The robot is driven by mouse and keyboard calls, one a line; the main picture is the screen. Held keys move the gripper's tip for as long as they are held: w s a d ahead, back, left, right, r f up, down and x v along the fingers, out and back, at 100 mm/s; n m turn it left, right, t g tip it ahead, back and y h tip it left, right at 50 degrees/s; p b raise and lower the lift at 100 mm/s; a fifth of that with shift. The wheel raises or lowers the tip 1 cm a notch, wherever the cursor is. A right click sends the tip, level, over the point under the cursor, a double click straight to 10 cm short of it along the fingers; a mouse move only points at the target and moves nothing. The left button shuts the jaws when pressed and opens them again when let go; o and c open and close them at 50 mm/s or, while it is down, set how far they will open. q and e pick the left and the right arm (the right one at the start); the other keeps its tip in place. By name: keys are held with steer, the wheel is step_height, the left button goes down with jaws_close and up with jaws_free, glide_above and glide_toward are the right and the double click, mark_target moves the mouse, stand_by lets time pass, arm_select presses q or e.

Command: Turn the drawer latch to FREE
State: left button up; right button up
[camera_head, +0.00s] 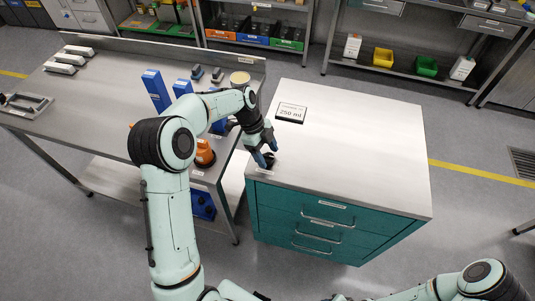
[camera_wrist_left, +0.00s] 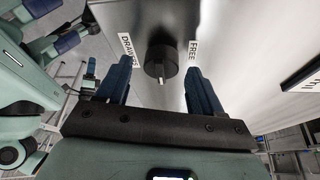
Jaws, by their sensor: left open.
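The drawer latch is a round black knob (camera_wrist_left: 161,60) on the cabinet top. In the wrist view a white mark shows on its lower edge, pointing toward neither label. A DRAWERS label (camera_wrist_left: 129,50) is left of the knob and a FREE label (camera_wrist_left: 192,50) is right of it. My left gripper (camera_wrist_left: 159,72) is open, one blue finger on each side of the knob, with gaps visible. In the head view the left gripper (camera_head: 266,154) is at the cabinet top's near left corner, partly hiding the knob (camera_head: 270,159). My right gripper is out of view.
The teal drawer cabinet (camera_head: 340,222) has closed drawers with handles. A steel bench (camera_head: 100,105) to the left holds blue boxes and an orange part (camera_head: 205,154), close beside my left arm.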

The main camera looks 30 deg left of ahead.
arm_select(q)
steer(key=shift+d+f, duration=0.2)
steer(key=shift+f, duration=0.15)
steer(key=c, duration=1.1)
steer(key=shift+o, duration=0.2)
